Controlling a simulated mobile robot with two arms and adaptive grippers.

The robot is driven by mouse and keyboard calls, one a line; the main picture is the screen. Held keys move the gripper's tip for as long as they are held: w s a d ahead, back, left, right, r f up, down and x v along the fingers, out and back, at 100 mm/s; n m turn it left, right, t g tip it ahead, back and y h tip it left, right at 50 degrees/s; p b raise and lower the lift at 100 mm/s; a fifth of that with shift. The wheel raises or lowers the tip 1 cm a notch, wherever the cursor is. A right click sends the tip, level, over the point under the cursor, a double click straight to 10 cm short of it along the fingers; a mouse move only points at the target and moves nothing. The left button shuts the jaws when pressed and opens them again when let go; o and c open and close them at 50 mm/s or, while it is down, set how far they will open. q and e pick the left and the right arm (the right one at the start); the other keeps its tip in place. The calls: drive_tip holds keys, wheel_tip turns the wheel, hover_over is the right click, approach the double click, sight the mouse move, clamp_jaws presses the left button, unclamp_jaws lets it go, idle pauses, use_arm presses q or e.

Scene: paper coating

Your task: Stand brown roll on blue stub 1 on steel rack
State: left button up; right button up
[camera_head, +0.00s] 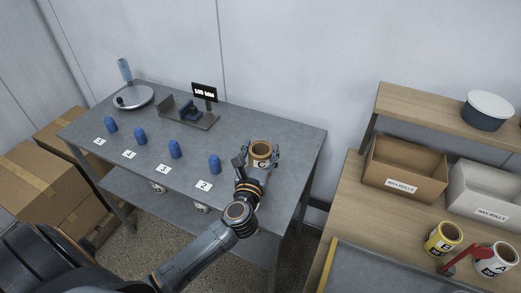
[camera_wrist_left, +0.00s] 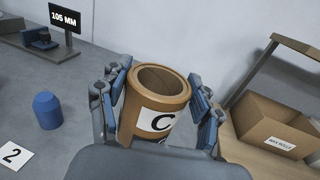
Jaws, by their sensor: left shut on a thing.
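The brown roll (camera_head: 262,149) is an upright hollow cylinder with a white label marked C. It also shows in the left wrist view (camera_wrist_left: 172,88), between the fingers. My left gripper (camera_head: 259,158) is shut on it, one finger on each side. The roll is over the right end of the grey steel rack (camera_head: 235,128). I cannot tell whether its bottom touches the top. Several blue stubs stand in a row, the nearest (camera_head: 214,164) by card 2, left of the roll. Blue stub 1 and its card are not visible; the roll and gripper hide that spot. My right gripper is not in view.
A gauge with a 105 MM display (camera_head: 204,92) and a round scale (camera_head: 133,97) stand at the rack's back. A wooden bench (camera_head: 350,215) on the right holds a cardboard wax rolls box (camera_head: 405,170) and a yellow roll (camera_head: 443,238). Cardboard boxes (camera_head: 40,180) stand left.

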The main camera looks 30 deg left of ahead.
use_arm(q)
drive_tip(key=shift+f+b, duration=3.2)
drive_tip(key=shift+f, duration=0.65)
drive_tip(key=o, duration=1.3)
drive_tip(key=v, duration=1.2)
drive_tip(key=shift+r, duration=0.15)
drive_tip(key=shift+d, duration=0.1)
